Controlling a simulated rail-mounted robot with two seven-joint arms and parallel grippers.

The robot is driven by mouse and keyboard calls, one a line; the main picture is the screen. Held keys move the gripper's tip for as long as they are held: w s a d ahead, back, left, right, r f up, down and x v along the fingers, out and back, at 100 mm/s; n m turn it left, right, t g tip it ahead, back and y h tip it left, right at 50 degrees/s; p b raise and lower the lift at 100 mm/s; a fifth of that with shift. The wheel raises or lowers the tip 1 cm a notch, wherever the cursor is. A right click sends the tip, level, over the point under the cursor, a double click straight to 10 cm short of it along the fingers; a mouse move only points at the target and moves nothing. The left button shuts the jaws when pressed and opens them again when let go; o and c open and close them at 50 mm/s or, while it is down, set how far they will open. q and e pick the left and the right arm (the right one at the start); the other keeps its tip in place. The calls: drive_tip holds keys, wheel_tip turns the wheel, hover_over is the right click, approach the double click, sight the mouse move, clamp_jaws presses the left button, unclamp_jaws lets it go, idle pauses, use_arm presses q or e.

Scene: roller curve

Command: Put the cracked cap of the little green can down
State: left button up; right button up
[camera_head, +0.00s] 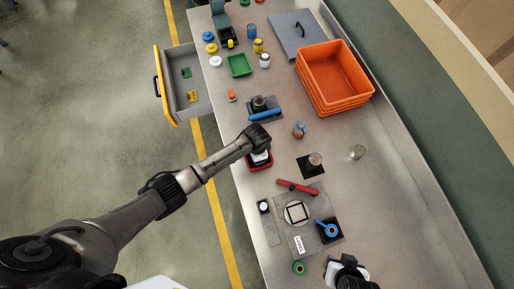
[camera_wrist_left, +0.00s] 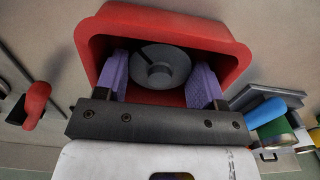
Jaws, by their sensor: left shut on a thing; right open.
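My left gripper (camera_head: 260,156) is down at the red tray (camera_head: 262,167) on the bench. In the left wrist view its purple fingers (camera_wrist_left: 160,80) stand on both sides of a grey round cap (camera_wrist_left: 160,66) with a raised hub and a dark slit. It is shut on the cap, inside the walls of the red tray (camera_wrist_left: 90,40). I cannot tell whether the cap touches the tray's floor. The green can (camera_head: 259,102) stands on a grey plate beyond, with a blue bar in front of it. My right gripper (camera_head: 346,266) is open at the bottom edge.
An orange crate (camera_head: 335,75), a green tray (camera_head: 238,65) and small jars are farther back. A red-handled tool (camera_head: 297,187), a grey board (camera_head: 290,237) and a blue-handled piece (camera_head: 328,229) lie nearer. An open drawer (camera_head: 184,83) juts out left. The right bench side is mostly clear.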

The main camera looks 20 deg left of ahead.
use_arm(q)
drive_tip(key=shift+f, duration=0.3)
drive_tip(key=o, duration=0.7)
drive_tip(key=shift+o, duration=0.2)
drive_tip(key=shift+r, duration=0.1)
drive_tip(key=shift+r, duration=0.35)
wheel_tip(320, 180, up, 12)
drive_tip(key=shift+f, duration=0.1)
